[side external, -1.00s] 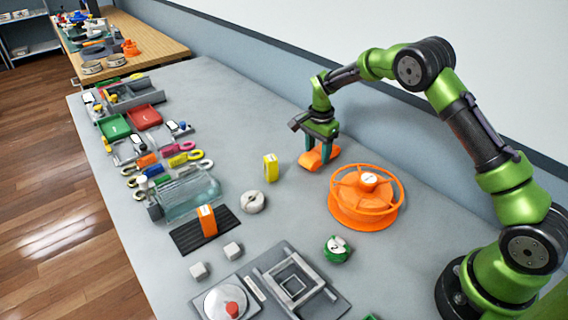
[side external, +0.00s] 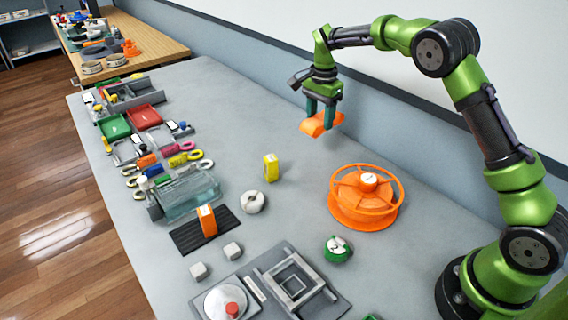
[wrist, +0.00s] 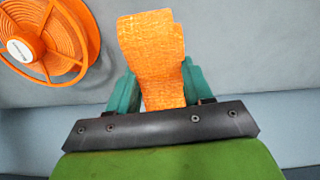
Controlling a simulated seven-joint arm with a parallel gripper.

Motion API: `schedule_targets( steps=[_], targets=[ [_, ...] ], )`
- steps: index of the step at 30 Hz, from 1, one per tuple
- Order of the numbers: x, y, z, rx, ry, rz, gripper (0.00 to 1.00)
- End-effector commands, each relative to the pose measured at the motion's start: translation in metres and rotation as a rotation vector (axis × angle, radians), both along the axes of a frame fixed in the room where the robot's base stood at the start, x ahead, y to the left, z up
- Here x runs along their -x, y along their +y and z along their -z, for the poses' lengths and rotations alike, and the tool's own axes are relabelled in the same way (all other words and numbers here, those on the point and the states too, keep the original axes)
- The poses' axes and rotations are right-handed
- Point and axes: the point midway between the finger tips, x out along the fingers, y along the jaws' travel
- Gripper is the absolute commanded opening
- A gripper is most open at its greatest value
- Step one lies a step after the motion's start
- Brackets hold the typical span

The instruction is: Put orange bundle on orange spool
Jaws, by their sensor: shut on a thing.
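My gripper (side external: 320,110) is shut on the orange bundle (side external: 314,126) and holds it in the air above the back of the table. In the wrist view the orange bundle (wrist: 151,45) sits between the teal fingers of my gripper (wrist: 155,85), with its woven face showing. The orange spool (side external: 363,214) stands on the table, to the right of and below the bundle in the side view. It has a spoked rim and a white label on its hub. The spool (wrist: 47,45) also shows at the upper left of the wrist view, apart from the bundle.
A yellow block (side external: 270,168), a pale ring (side external: 253,202) and a green roll (side external: 337,248) stand near the spool. A grey fixture (side external: 292,284) lies at the front. The wall (side external: 250,62) runs close behind my gripper.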

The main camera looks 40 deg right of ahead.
Motion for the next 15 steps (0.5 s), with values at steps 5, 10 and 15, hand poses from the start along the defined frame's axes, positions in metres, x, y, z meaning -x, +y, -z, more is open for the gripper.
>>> schedule_targets(
  steps=[5,10,15],
  targets=[
    [0.024,0.008,-0.066,-0.002,-0.010,-0.004,0.18],
    [0.080,0.019,-0.104,-0.003,-0.007,0.005,0.18],
    [0.143,0.029,-0.119,0.000,-0.005,0.014,0.18]
  ],
)
